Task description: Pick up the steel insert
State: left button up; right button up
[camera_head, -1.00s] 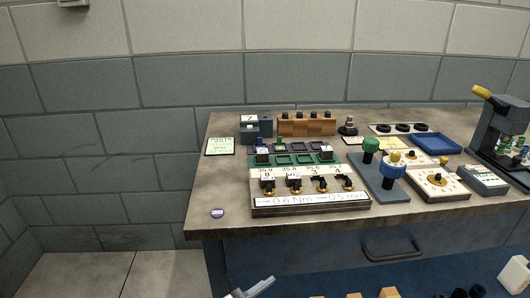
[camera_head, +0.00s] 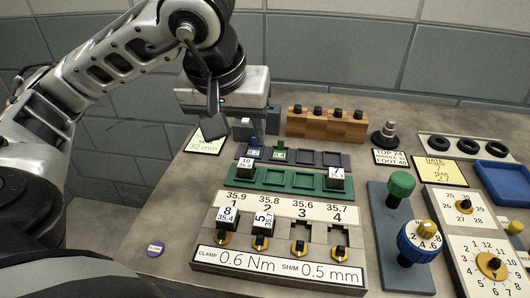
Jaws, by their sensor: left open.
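Several small dark blocks with white numbered tops look like inserts; I cannot tell which one the task means. One marked 10 (camera_head: 246,165) sits at the left end of the green tray (camera_head: 275,178), and one marked 7 (camera_head: 335,178) at its right end. Blocks marked 8 (camera_head: 228,217) and 5 (camera_head: 263,222) sit in places 1 and 2 of the clamp fixture (camera_head: 275,262). My left gripper (camera_head: 240,125) is open, pointing down behind the green tray, by a blue-grey block (camera_head: 242,129) that it partly hides. My right gripper is out of view.
A dark tray (camera_head: 305,158) with small blue and green pieces lies behind the green tray. A wooden rack (camera_head: 327,125) stands at the back. A knobbed stand (camera_head: 399,235), dial plates (camera_head: 490,262) and a blue tray (camera_head: 503,183) fill the right. The front left of the bench is mostly clear.

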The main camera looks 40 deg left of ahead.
pick_arm(q)
notch_tip(320, 180, down, 3)
jog(key=w+a+b, duration=0.1)
jog(key=a+b, duration=0.1)
jog(key=b, duration=0.2)
send_over(246, 164)
jog(key=s+d, duration=0.1)
jog(key=s, duration=0.2)
notch_tip(246, 164, down, 5)
jog(key=shift+y, duration=0.3)
jog(key=shift+w+x, duration=0.2)
jog(key=shift+x, duration=1.4)
jog(key=shift+w+x, duration=0.2)
jog(key=shift+x, duration=1.4)
jog(key=shift+d+r, duration=0.1)
jog(key=shift+r, duration=0.05)
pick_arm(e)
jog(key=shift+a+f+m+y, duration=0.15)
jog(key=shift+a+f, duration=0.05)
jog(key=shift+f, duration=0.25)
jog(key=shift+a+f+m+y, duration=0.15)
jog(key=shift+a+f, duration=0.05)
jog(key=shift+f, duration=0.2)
pick_arm(q)
grip_shut()
